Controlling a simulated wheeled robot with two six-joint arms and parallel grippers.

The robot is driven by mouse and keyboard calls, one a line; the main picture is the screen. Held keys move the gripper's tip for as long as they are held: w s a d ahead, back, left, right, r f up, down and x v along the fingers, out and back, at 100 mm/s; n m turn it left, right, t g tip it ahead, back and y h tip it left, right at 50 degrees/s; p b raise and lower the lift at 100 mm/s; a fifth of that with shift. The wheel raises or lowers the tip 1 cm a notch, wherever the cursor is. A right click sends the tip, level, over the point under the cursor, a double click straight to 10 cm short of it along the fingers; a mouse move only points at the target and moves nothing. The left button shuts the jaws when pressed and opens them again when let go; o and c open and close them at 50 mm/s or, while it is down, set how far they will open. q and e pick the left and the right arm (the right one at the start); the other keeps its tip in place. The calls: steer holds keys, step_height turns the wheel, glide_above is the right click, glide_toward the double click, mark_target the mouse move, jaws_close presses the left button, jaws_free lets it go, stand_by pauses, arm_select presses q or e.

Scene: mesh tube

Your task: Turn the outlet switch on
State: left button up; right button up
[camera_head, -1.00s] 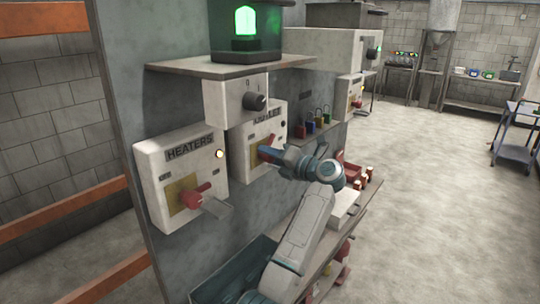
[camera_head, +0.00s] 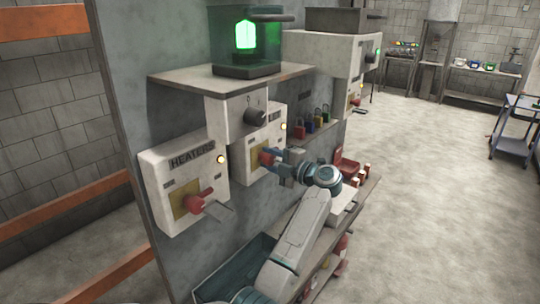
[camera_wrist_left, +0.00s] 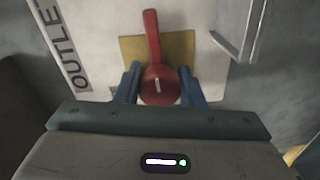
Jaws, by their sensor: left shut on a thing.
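The outlet box (camera_head: 251,146) is a white panel on the grey wall board, with a yellow plate and a red rotary switch (camera_head: 266,158). The lit yellow lamp (camera_head: 283,127) is at its right edge. In the left wrist view the OUTLET label (camera_wrist_left: 62,45) reads sideways and the red switch (camera_wrist_left: 152,40) lies over the yellow plate (camera_wrist_left: 184,48). My left gripper (camera_wrist_left: 158,90) is shut on the switch's round hub, with one blue finger on each side. It also shows in the head view (camera_head: 274,157), partly hiding the switch. My right gripper is out of view.
The heaters box (camera_head: 165,190) with its red switch and lit lamp is to the left. A knob box (camera_head: 228,122) and a shelf (camera_head: 190,80) with a green lamp are above. The floor at right is open.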

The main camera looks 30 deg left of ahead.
arm_select(q)
steer(key=shift+m, duration=0.3)
stand_by(0.4)
steer(key=o, duration=1)
steer(key=shift+d, duration=0.1)
steer(key=shift+d+f, duration=0.15)
steer(key=shift+d, duration=0.1)
steer(key=d+b, duration=0.1)
steer(key=d, duration=0.2)
steer(key=d+b, duration=0.2)
steer(key=d, duration=0.1)
steer(key=d+b, duration=0.2)
steer(key=d, duration=0.2)
steer(key=shift+s, duration=0.35)
